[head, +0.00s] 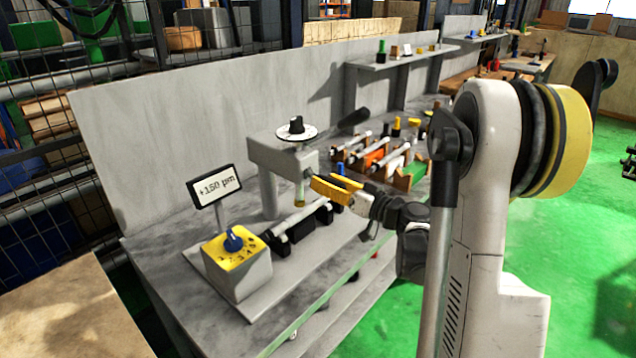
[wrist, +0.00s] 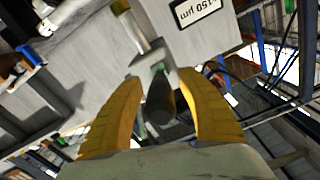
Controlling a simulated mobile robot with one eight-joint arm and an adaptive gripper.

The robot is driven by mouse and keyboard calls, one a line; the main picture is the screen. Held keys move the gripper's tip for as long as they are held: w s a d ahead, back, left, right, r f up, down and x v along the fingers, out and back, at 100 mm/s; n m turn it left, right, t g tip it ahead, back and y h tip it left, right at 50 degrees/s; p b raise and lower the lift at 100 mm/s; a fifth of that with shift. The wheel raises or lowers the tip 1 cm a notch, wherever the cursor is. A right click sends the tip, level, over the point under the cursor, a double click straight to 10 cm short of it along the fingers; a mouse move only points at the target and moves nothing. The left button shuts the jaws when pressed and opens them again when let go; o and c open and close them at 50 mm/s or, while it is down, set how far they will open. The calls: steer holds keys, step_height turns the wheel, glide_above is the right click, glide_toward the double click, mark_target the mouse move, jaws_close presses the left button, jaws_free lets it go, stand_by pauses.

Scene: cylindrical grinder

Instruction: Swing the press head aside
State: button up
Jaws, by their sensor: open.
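The press head is a grey block (head: 284,152) on a grey column (head: 268,195), with a black knob on a white dial (head: 296,128) on top. A brass-tipped plunger (head: 300,192) hangs from its right end. My gripper (head: 322,187) has yellow fingers, is open and is just right of the plunger. In the wrist view, a dark rounded bar (wrist: 160,100) shows between the spread fingers, roughly end-on, with a gap on both sides. I cannot tell how far beyond the fingertips it is.
A yellow-topped box with a blue knob (head: 232,242) and a +150 sign (head: 214,186) stand at the bench's near left. Under the head lies a shaft on black supports (head: 300,222). A rack of shafts (head: 380,155) stands behind my gripper. A grey wall backs the bench.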

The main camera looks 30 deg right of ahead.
steer(key=shift+x, duration=1.2)
jaws_close()
steer(key=shift+d, duration=0.1)
